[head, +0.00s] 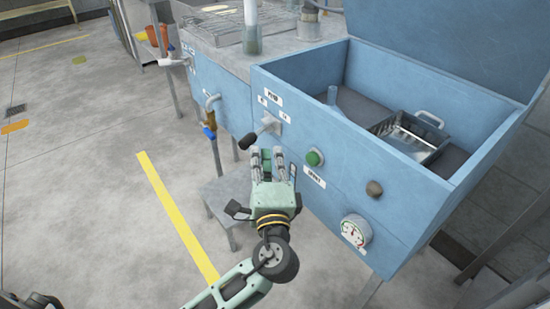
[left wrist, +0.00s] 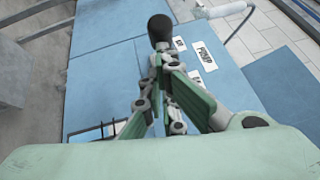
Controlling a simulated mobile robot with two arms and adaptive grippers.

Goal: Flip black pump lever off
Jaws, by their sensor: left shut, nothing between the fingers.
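The pump lever has a black knob (head: 247,141) on a grey arm fixed to the blue front panel of the tank, below a PUMP label (head: 272,96). The knob points out and down to the left in the head view. My left gripper (head: 267,156) is shut and empty, just below and right of the knob. In the left wrist view the black knob (left wrist: 160,28) stands just beyond the fingertips of my left gripper (left wrist: 160,62). Whether they touch is unclear. The lever's arm is mostly hidden behind the fingers there. My right gripper is not in view.
A green button (head: 314,158), a brown knob (head: 374,189) and a pressure gauge (head: 356,230) stick out of the panel to the right. A low grey stool (head: 222,192) stands below; open floor lies left.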

